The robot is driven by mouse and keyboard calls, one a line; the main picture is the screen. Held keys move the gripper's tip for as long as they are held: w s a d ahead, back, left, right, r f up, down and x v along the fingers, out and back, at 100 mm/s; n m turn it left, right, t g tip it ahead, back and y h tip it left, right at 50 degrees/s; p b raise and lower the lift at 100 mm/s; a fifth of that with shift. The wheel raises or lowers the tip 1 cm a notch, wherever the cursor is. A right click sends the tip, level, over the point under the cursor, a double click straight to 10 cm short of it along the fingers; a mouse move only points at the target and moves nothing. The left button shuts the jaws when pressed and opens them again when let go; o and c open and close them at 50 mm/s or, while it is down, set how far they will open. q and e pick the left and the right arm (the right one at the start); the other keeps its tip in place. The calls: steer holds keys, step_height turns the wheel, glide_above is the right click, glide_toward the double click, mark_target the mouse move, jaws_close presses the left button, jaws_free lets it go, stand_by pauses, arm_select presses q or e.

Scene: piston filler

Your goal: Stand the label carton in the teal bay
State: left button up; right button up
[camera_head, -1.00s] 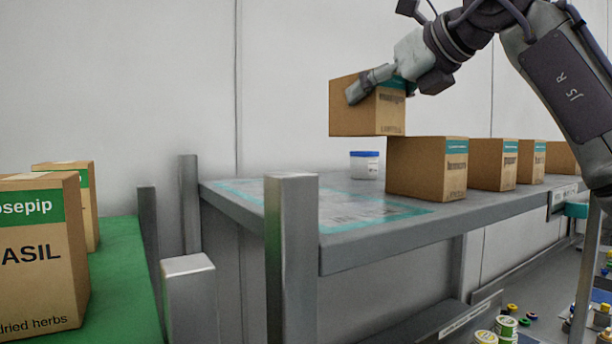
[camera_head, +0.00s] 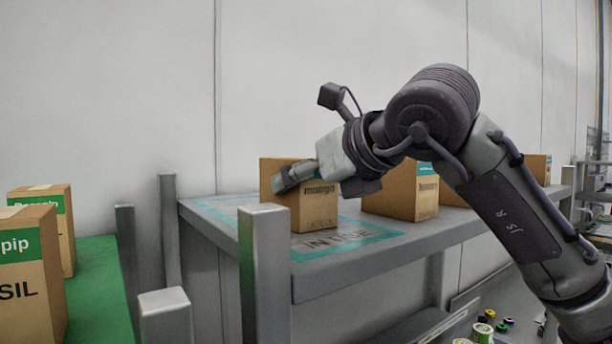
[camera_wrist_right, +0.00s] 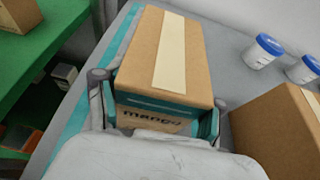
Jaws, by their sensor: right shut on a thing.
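The label carton (camera_head: 314,213) is a brown box marked "mango" and "LABELS". My right gripper (camera_head: 290,178) is shut on it, with a finger on each side, as the right wrist view (camera_wrist_right: 155,125) also shows. The carton (camera_wrist_right: 172,60) is upright, over the bay outlined in teal (camera_head: 352,243) on the grey shelf. Its bottom is at or very close to the shelf surface; I cannot tell whether it touches. The bay's marking reads partly "IN USE"; the carton hides some of it. My left gripper is not in view.
Another brown carton (camera_head: 400,192) stands right of the bay. White tubs with blue lids (camera_wrist_right: 263,50) stand behind. Grey posts (camera_head: 265,275) rise at the shelf's left front. A green surface (camera_head: 98,290) with basil cartons (camera_head: 30,270) is at the left.

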steer(key=o, duration=1)
steer(key=shift+a, duration=0.1)
steer(key=shift+c, duration=0.2)
steer(key=o, duration=0.5)
steer(key=shift+s, duration=0.15)
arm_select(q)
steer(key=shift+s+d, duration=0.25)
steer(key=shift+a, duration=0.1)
arm_select(e)
steer(key=shift+s+r, duration=0.1)
arm_select(q)
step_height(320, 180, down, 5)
steer(key=b, duration=0.4)
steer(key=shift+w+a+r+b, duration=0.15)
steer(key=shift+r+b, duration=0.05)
steer(key=shift+b, duration=0.1)
arm_select(e)
steer(key=v, duration=1.1)
steer(key=shift+s+d+r, duration=0.1)
steer(key=shift+s+d, duration=0.15)
steer(key=shift+s, duration=0.05)
